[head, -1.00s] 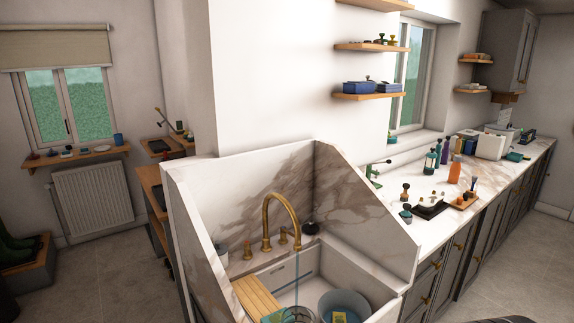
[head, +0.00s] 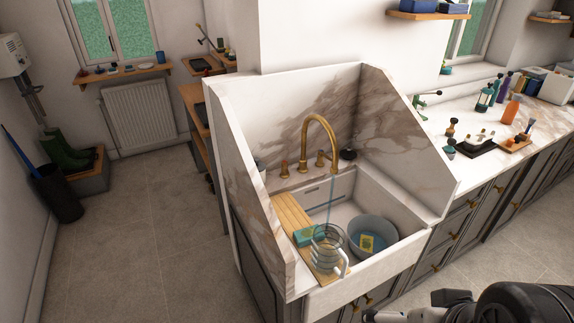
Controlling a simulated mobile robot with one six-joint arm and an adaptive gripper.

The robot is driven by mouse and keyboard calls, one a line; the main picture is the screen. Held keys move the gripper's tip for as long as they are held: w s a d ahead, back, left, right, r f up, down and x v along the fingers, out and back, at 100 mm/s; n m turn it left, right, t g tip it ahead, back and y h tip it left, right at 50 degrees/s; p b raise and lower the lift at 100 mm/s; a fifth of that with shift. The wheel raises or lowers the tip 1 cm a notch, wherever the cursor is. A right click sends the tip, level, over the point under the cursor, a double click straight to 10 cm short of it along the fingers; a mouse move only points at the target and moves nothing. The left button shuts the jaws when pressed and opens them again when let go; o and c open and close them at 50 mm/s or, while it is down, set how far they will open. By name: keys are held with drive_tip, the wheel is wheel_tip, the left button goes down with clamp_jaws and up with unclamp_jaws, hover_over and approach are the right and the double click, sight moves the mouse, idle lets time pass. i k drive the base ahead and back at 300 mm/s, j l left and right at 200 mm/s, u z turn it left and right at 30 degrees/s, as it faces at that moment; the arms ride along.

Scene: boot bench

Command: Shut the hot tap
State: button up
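A brass tap (head: 322,122) with a tall curved spout stands at the back of the white sink (head: 410,245). Short brass fittings stand in a row at its base: a left one (head: 284,169) and a right one (head: 320,159) beside the spout's foot. I cannot tell which is the hot handle. A thin bluish stream of water (head: 331,190) falls from the spout towards a clear glass jug (head: 327,247) at the sink's front. Parts of my arm show at the bottom right, well short of the tap. My gripper is not clearly in view.
A ribbed wooden board (head: 291,213) with a teal item (head: 304,236) lies over the sink's left side. A grey basin (head: 372,232) sits in the sink. Tall marble panels (head: 240,150) flank the sink. Floor (head: 150,245) to the left is clear.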

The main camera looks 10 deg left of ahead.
sight(285, 163)
drive_tip(key=i+j+z, duration=0.1)
drive_tip(key=j, duration=0.45)
drive_tip(key=j+z, duration=0.15)
drive_tip(key=j, duration=0.35)
drive_tip(key=i+j+z, duration=0.1)
drive_tip(key=i+j, duration=0.15)
drive_tip(key=i+j+z, duration=0.1)
drive_tip(key=i+j, duration=0.15)
drive_tip(key=j, duration=0.2)
drive_tip(key=i+j+z, duration=0.15)
drive_tip(key=j, duration=0.25)
drive_tip(key=i+j+z, duration=0.1)
drive_tip(key=i+j, duration=0.2)
drive_tip(key=j, duration=0.1)
